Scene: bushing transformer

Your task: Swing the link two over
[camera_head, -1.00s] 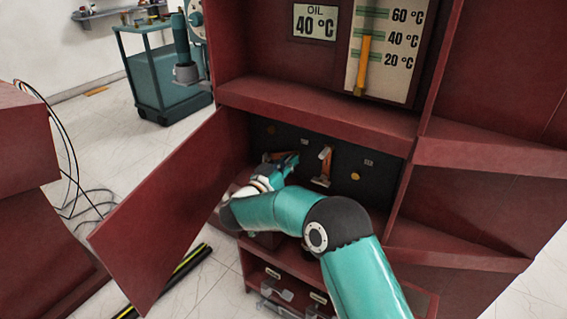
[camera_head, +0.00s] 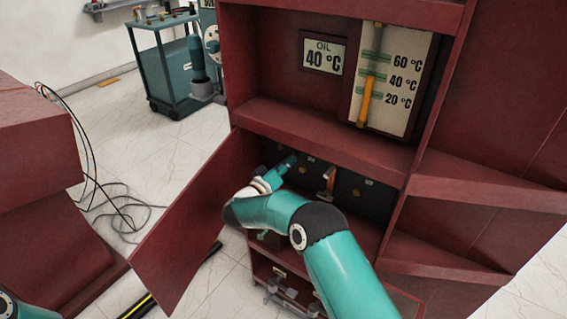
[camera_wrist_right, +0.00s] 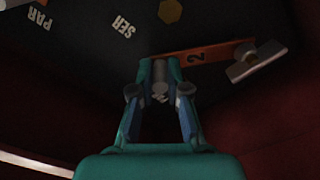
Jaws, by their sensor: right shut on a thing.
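In the right wrist view, an orange link (camera_wrist_right: 205,55) marked "2" lies across the dark panel (camera_wrist_right: 90,60). A pale wing-shaped fastener (camera_wrist_right: 256,62) sits at its right end. My right gripper (camera_wrist_right: 160,68) is shut on the link's left end. In the head view, my right gripper (camera_head: 289,161) reaches into the open compartment, and its link is hidden or too small to make out. Another orange link (camera_head: 329,180) hangs to its right, roughly upright. A yellow hexagonal stud (camera_wrist_right: 170,11) shows near the "SER" lettering. My left gripper is out of view.
A red door (camera_head: 195,225) stands open left of the compartment. A shelf (camera_head: 320,135) runs above it, below the oil gauge (camera_head: 385,85). A lower drawer (camera_head: 290,288) is beneath. Cables (camera_head: 115,205) lie on the floor at left.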

